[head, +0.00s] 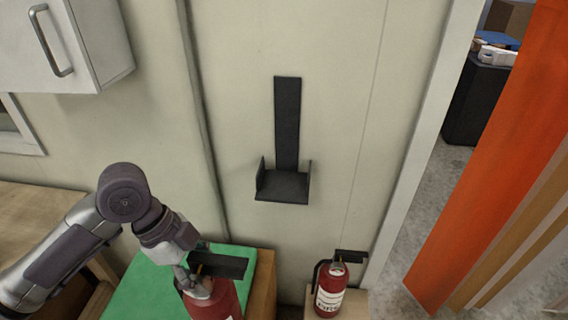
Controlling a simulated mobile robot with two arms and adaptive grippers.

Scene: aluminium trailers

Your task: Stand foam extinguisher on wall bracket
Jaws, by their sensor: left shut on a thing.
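The black wall bracket (284,186) is fixed to the pale wall, with a tall back strip above a small shelf with side lips. The shelf is empty. My left gripper (193,286) is shut on a red extinguisher (214,304) at the bottom of the head view, below and left of the bracket. This extinguisher has a black top and looks upright. Its lower part is cut off, so I cannot tell whether it is lifted. Its label is hidden, so its type cannot be read. My right gripper is not in view.
A second red extinguisher (331,288) with a pale label stands on a light wooden surface (352,305) at the right. A green-topped surface (150,281) lies beside the held extinguisher. A white cabinet (103,44) hangs upper left. An orange panel (490,150) stands right of the doorway.

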